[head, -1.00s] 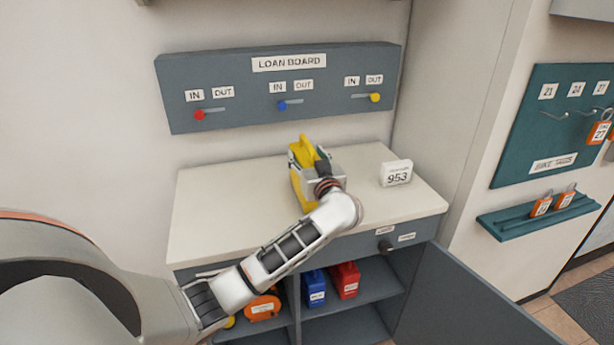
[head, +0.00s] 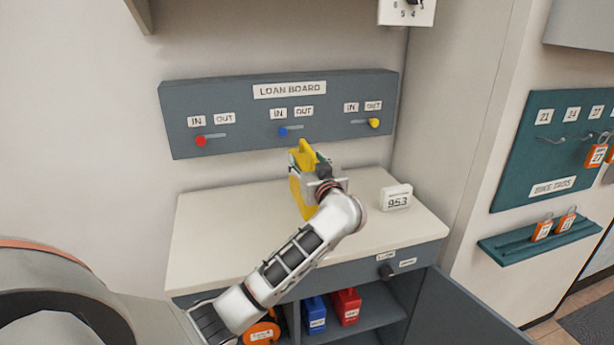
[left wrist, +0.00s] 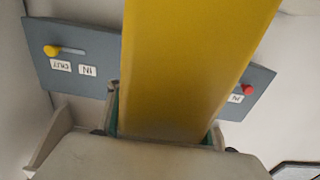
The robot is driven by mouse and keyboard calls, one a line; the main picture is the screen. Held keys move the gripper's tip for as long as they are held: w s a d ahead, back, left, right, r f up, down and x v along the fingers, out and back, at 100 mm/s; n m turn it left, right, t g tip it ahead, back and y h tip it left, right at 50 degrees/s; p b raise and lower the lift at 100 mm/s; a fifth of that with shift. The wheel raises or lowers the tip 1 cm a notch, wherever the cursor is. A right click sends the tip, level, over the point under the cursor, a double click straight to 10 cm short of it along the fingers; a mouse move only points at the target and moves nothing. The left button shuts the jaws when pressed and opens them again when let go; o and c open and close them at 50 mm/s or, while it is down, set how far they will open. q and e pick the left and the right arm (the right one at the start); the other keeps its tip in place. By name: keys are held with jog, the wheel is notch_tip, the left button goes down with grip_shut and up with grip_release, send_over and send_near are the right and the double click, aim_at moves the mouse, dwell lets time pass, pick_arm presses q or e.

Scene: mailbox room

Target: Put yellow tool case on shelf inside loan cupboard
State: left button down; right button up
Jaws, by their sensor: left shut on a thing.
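The yellow tool case (head: 305,193) is upright at the cupboard's white top, near the middle; I cannot tell whether it touches the top. My left gripper (head: 308,168) is shut on it and hides part of its front. The case also fills the middle of the left wrist view (left wrist: 190,70), between the fingers. The loan cupboard (head: 345,264) has its right door (head: 455,312) swung open. Inside, a blue case (head: 314,314) and a red case (head: 347,306) stand on the shelf (head: 378,314). My right gripper is not in view.
The loan board (head: 280,112) with red, blue and yellow sliders is on the wall behind. A white 953 sign (head: 396,197) stands on the top at right. An orange thing (head: 262,332) is in the left compartment. The open door borders the right side.

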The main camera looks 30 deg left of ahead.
pick_arm(q)
notch_tip(320, 180, up, 14)
jog(key=shift+p, duration=0.4)
